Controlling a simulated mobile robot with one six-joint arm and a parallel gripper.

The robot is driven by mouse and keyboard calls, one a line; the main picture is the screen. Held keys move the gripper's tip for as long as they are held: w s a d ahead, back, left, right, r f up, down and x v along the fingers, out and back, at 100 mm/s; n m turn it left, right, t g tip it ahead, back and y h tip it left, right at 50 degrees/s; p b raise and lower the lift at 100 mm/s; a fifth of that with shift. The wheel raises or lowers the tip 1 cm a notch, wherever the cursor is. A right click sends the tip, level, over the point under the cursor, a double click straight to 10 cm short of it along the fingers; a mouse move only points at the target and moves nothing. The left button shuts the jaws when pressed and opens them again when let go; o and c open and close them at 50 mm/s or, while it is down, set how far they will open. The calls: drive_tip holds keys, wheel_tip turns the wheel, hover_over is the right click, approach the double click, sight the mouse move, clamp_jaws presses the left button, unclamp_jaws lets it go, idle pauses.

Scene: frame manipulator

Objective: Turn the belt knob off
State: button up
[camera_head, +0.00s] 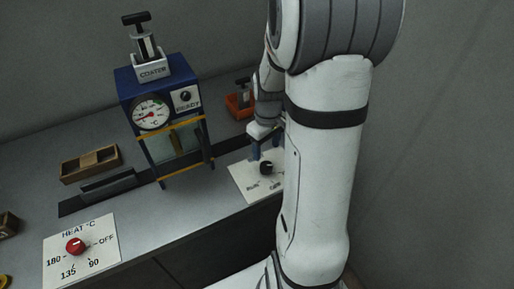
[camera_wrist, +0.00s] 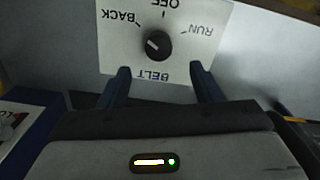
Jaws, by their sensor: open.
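The belt knob (camera_wrist: 157,45) is a round black knob on a white panel (camera_wrist: 185,60), which appears upside down in the wrist view with BELT, BACK, OFF and RUN on it. A pale mark on the knob lies on its left side, roughly toward BACK. In the head view the knob (camera_head: 266,168) sits on the panel (camera_head: 245,184), partly hidden behind my arm. My gripper (camera_wrist: 160,69) is open and empty, its two blue fingers spread wide, with the knob beyond their tips and roughly centred between them. In the head view my gripper (camera_head: 265,149) is just above the knob.
A blue coater machine (camera_head: 130,88) with a gauge stands behind, left of my gripper. A HEAT panel (camera_head: 95,262) with a red knob (camera_head: 76,246) lies at front left. A wooden tray (camera_head: 90,164) and an orange bin (camera_head: 237,108) are on the counter.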

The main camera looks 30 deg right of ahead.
sight(266, 165)
wheel_tip(266, 165, down, 8)
drive_tip(key=shift+d+f, duration=0.1)
idle(0.4)
drive_tip(key=shift+c, duration=0.6)
